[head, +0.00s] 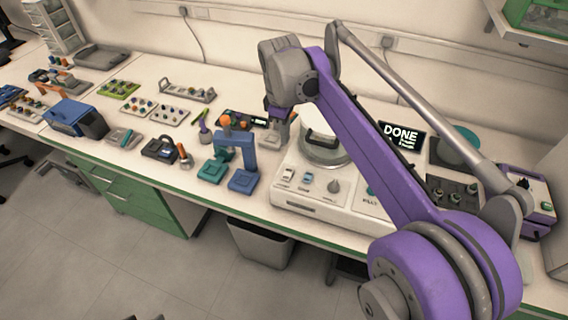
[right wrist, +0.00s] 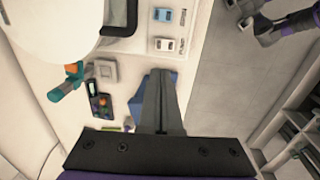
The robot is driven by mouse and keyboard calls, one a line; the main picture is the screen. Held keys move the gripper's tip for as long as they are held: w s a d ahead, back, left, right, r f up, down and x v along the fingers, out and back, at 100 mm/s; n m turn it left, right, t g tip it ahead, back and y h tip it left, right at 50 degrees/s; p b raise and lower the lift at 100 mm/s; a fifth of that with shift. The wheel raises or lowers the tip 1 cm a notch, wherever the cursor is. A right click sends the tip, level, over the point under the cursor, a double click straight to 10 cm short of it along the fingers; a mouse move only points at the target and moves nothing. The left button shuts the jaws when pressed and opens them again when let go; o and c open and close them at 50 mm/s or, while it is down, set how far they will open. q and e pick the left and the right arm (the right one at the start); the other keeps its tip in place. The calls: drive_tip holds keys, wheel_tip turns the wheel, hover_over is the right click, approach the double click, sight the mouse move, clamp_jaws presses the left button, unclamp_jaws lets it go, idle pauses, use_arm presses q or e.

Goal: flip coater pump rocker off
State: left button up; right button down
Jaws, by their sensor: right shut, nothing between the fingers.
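The coater is a white bench unit (head: 318,208) with a round lidded chamber and a lit screen (head: 402,140) reading DONE. Its front panel has a white rocker (head: 288,175), a blue rocker (head: 308,177) and a grey knob (head: 334,186). In the right wrist view the white rocker (right wrist: 167,45) is nearer my fingers than the blue rocker (right wrist: 162,15); their labels are too small to read surely. My right gripper (right wrist: 158,76) is shut and empty, apart from the rockers, beyond the panel's left side. A grey and purple arm end, seemingly my left gripper (right wrist: 250,24), shows at the upper right.
A blue stand (head: 243,160) and a teal stand (head: 212,170) are just left of the coater. A dark control box (head: 242,119) lies behind them. Racks and small tools fill the bench farther left. A bin (head: 258,243) stands below the bench edge.

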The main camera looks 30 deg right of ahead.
sight(288, 171)
drive_tip(key=shift+d, duration=0.1)
drive_tip(key=f, duration=0.4)
drive_tip(key=d+f, duration=0.1)
drive_tip(key=f, duration=0.4)
drive_tip(key=w+f+b, duration=0.1)
drive_tip(key=f, duration=0.3)
drive_tip(key=shift+d+f, duration=0.15)
drive_tip(key=shift+f, duration=0.25)
drive_tip(key=shift+f, duration=0.2)
